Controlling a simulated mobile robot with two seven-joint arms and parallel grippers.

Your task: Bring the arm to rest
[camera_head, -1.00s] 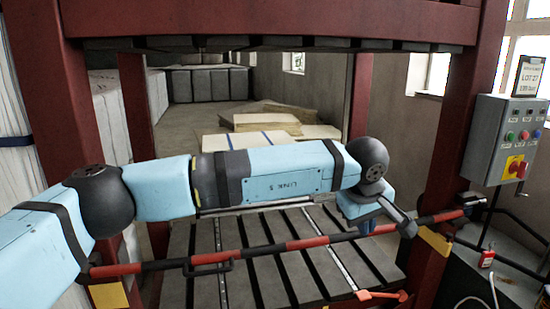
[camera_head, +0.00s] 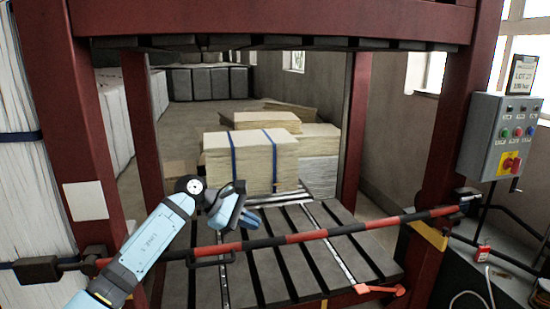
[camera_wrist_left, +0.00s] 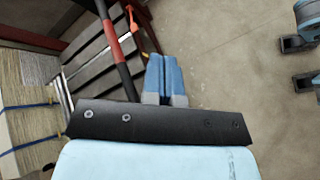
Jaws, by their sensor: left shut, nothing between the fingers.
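My left arm comes in from the lower left of the head view, bent at a dark joint. Its gripper (camera_head: 252,218) is in front of the press opening, close to the striped bar in the picture. In the left wrist view the two blue fingers of the left gripper (camera_wrist_left: 164,62) lie side by side, shut and empty. I do not see my right gripper.
A red-and-black bar (camera_head: 319,233) crosses the front of the slatted press bed (camera_head: 325,262). A strapped stack of sheets (camera_head: 250,165) stands behind it. Red posts (camera_head: 458,125) flank the opening, with a control box (camera_head: 490,140) at right. Bare floor (camera_wrist_left: 225,65) shows in the wrist view.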

